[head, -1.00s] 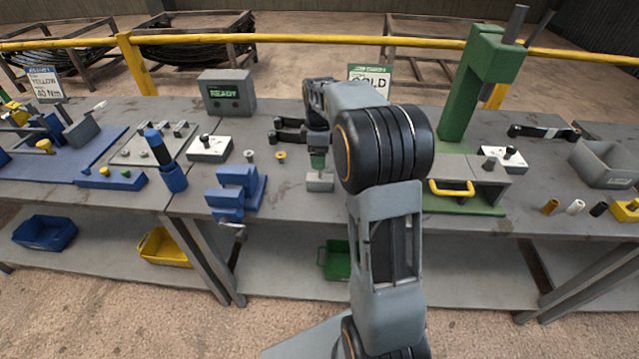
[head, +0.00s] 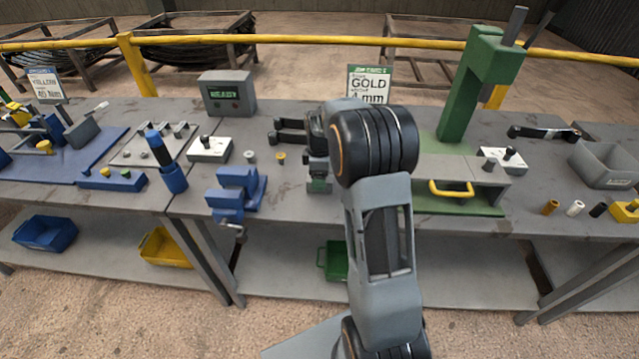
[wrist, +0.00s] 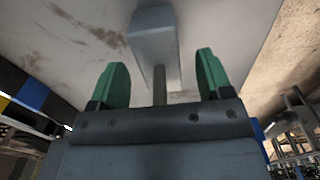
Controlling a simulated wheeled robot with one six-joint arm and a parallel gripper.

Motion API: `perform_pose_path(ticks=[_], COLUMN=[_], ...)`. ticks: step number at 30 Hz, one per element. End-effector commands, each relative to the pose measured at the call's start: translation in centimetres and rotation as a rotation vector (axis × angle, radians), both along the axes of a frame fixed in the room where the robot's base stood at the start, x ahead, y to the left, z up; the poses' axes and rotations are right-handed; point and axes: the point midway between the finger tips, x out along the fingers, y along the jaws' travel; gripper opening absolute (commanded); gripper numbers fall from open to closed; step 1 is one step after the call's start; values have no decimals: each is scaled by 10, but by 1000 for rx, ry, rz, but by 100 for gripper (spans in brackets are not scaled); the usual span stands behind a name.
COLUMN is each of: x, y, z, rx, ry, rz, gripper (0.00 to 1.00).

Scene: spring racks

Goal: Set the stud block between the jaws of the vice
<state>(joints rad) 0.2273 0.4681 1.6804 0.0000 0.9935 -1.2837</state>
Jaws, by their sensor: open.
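The stud block (wrist: 152,45) is a grey block with a thin stud rising from it. In the wrist view the stud stands between my two green fingers, with a gap on each side. My gripper (wrist: 160,86) is open and down over the block. In the head view my gripper (head: 319,183) is low at the bench's front part, and it hides most of the block. The blue vice (head: 237,180) stands to the left of my gripper on the same bench, with its handle over the front edge. Its jaws look empty.
A yellow ring piece (head: 281,157) and a grey one (head: 249,156) lie behind the vice. A green press (head: 468,100) with a yellow handle stands to the right. A switch box (head: 209,148) sits behind the vice. Bare bench top separates vice and gripper.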

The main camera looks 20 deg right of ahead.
Motion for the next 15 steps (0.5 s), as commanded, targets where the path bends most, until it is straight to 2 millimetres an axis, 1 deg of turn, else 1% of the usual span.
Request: perform_pose_path(ticks=[2, 15], x=[0, 0], y=[0, 0], z=[0, 1], rx=[0, 0], ry=[0, -1], rz=[0, 0], gripper=[71, 29])
